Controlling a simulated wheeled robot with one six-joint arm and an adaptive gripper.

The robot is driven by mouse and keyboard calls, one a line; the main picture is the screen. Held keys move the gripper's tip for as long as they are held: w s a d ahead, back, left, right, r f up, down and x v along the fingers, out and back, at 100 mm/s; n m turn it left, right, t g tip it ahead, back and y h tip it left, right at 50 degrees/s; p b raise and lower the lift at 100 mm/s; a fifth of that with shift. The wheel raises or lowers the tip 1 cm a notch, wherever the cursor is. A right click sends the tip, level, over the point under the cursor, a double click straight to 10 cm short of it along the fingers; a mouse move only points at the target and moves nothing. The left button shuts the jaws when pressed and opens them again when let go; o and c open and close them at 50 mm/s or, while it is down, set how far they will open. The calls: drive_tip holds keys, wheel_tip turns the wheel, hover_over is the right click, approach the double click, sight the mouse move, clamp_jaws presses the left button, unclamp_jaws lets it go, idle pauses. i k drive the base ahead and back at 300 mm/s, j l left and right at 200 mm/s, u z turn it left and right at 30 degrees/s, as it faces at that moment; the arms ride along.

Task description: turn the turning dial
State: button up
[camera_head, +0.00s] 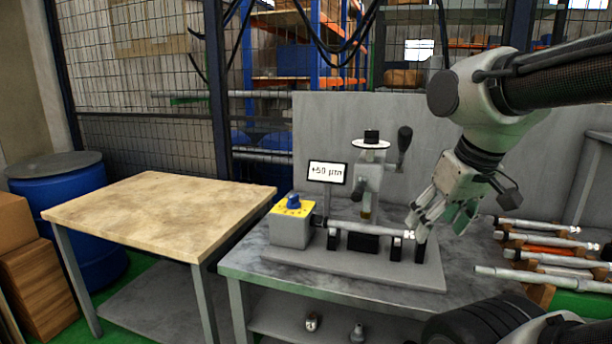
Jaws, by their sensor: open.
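A blue knob (294,201) sits on the yellow top of a small grey box (291,230) at the left end of the grinder. A black knob (371,136) on a white disc (371,144) tops the grinder's upright; I cannot tell for sure which one the task calls the turning dial. My gripper (437,222) is open and points down near the right end of the grinder, apart from both knobs. A light metal shaft (365,229) lies horizontally across the grinder. Its right end is close to my gripper's left finger; I cannot tell if they touch.
A small display (327,173) reads "+50 µm". A black-handled lever (404,140) stands right of the upright. Several shafts (540,243) lie on a rack at the right. A wooden-topped table (150,215) at the left is bare. A grey panel (320,120) stands behind the grinder.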

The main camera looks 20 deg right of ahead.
sight(293, 203)
drive_tip(key=i+j, duration=0.15)
drive_tip(key=j, duration=0.2)
drive_tip(key=i+j, duration=0.2)
drive_tip(key=j, duration=0.15)
drive_tip(key=i, duration=0.45)
